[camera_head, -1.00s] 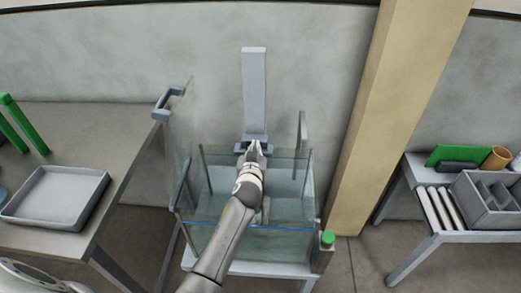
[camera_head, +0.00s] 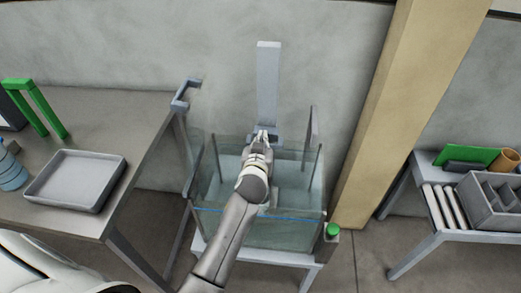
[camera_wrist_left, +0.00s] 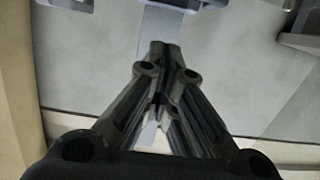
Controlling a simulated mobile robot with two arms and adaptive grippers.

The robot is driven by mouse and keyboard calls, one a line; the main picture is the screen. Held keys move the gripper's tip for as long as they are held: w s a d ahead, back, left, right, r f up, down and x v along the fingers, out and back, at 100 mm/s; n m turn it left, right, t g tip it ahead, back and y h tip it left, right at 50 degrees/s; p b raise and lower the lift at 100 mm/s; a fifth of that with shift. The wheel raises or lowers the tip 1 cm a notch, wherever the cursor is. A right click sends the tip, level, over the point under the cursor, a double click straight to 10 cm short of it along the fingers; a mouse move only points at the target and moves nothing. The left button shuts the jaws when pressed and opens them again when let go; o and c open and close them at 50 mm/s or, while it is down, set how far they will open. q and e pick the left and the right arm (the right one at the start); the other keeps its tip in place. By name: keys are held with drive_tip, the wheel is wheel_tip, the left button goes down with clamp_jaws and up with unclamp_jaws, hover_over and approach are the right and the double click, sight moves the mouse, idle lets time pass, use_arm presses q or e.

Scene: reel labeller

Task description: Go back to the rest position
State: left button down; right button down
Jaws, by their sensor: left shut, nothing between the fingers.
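My left gripper (camera_head: 263,136) is in front of the upright grey post of the reel labeller (camera_head: 268,85), over the glass-walled box (camera_head: 250,228). Its fingers are closed together with nothing between them. In the left wrist view the shut fingers (camera_wrist_left: 160,48) point towards a pale grey upright strip and a grey block (camera_wrist_left: 190,5) at the top. Whether the fingertips touch the machine cannot be told. My left arm covers part of the box's inside. My right gripper is in neither view.
A table on the left holds a grey tray (camera_head: 47,203), a green frame (camera_head: 62,132) and a blue bottle (camera_head: 10,172). A wooden pillar (camera_head: 400,100) stands right of the box. A bench further right carries a grey divided bin (camera_head: 480,219) and a green button (camera_head: 332,230) sits by the box.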

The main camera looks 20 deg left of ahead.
use_arm(q)
drive_tip(key=s+d+f+m+g+h, duration=0.1)
drive_tip(key=s+f+m+g, duration=0.2)
drive_tip(key=s, duration=0.9)
drive_tip(key=s+d+f+g+h, duration=0.1)
drive_tip(key=s+f+g+h, duration=0.2)
drive_tip(key=s, duration=0.9)
drive_tip(key=s+d+f+m+g, duration=0.25)
drive_tip(key=s+g, duration=0.25)
drive_tip(key=s, duration=0.7)
wheel_tip(320, 180, down, 28)
drive_tip(key=s+r+g, duration=0.1)
drive_tip(key=s, duration=0.1)
drive_tip(key=s+a+f, duration=0.2)
drive_tip(key=s+f, duration=0.6)
drive_tip(key=s+a+f+g, duration=0.1)
drive_tip(key=s+f, duration=0.7)
drive_tip(key=shift+s+a+g+b, duration=0.3)
drive_tip(key=shift+s+a, duration=0.05)
drive_tip(key=shift+a, duration=0.05)
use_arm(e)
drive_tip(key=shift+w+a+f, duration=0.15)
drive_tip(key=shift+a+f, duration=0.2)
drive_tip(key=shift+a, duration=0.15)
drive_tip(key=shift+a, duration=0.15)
